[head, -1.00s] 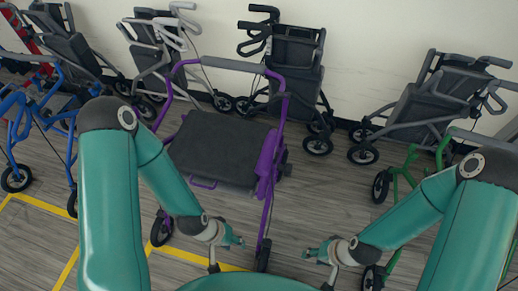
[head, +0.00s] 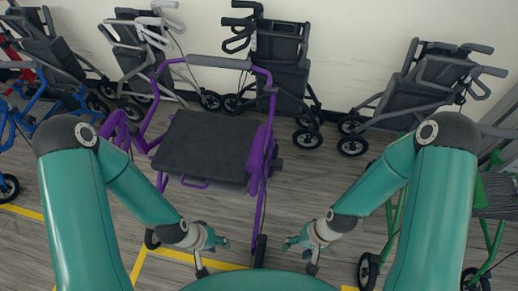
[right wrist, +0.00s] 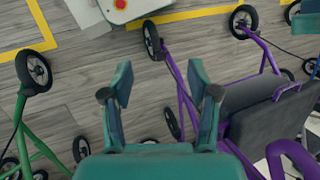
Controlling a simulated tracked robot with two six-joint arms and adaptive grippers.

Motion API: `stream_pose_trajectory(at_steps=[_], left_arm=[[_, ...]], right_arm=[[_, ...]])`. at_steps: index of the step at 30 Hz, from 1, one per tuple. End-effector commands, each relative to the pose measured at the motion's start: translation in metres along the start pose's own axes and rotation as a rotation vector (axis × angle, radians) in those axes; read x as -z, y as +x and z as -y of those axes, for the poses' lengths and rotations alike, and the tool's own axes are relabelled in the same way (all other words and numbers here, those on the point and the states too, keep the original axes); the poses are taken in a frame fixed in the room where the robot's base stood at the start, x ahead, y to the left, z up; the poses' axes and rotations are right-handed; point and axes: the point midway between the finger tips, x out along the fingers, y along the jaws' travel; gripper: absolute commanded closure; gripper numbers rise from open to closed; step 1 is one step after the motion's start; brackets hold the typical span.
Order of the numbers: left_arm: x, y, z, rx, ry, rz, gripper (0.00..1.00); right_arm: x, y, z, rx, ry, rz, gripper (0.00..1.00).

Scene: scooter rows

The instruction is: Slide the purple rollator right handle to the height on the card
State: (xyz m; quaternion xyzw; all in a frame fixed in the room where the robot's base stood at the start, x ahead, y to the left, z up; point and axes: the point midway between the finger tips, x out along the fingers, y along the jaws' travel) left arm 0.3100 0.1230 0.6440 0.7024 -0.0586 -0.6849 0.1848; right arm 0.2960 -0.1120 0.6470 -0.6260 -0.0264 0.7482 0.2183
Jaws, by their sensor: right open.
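The purple rollator (head: 262,160) stands upright ahead, with a black seat (head: 205,148) and a grey bar (head: 218,62) across its top. Its purple frame (right wrist: 180,85) also shows at the right in the right wrist view. I cannot clearly make out its right handle or any card. My left gripper (head: 213,256) looks open and empty, low in front of the rollator's near side. My right gripper (head: 299,257) is open and empty, right of the rollator's near right leg and apart from it. Its spread fingers show in the right wrist view (right wrist: 160,80).
Several grey and black rollators, one at the back (head: 283,65), stand along the pale wall. A blue rollator (head: 50,105) is at left. A green rollator (head: 492,235) is at right, close to my right arm. Yellow lines mark the wooden floor (head: 310,190), which is open right of the purple rollator.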

Motion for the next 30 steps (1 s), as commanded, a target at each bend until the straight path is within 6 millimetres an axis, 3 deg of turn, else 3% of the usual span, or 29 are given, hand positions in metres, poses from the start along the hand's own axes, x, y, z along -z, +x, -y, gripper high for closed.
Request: stream_pose_trajectory(at_steps=[5, 8, 11, 15, 18, 21, 25, 30], left_arm=[[0.0, 0.0, 0.0, 0.0, 0.0, 0.0, 0.6], [0.0, 0.001, 0.0, 0.0, 0.0, 0.0, 0.6], [0.0, 0.002, 0.001, 0.0, 0.0, 0.0, 0.6], [0.0, 0.003, 0.001, 0.0, 0.0, 0.0, 0.6], [0.0, 0.004, 0.001, 0.0, 0.0, 0.0, 0.6], [0.0, 0.004, 0.002, 0.0, 0.0, 0.0, 0.6], [0.0, 0.005, 0.002, 0.0, 0.0, 0.0, 0.6], [0.0, 0.006, 0.002, 0.0, 0.0, 0.0, 0.6]], right_arm=[[0.032, -0.028, 0.015, -0.051, 0.093, 0.122, 0.4], [0.063, -0.063, 0.033, -0.105, 0.124, 0.15, 0.4], [0.098, -0.119, 0.064, -0.16, 0.13, 0.127, 0.4], [0.126, -0.217, 0.132, -0.202, 0.09, 0.02, 0.4], [0.123, -0.28, 0.184, -0.19, 0.028, -0.076, 0.4], [0.111, -0.32, 0.222, -0.164, -0.035, -0.147, 0.4], [0.097, -0.338, 0.248, -0.142, -0.089, -0.188, 0.4], [0.095, -0.331, 0.253, -0.137, -0.105, -0.195, 0.4]])
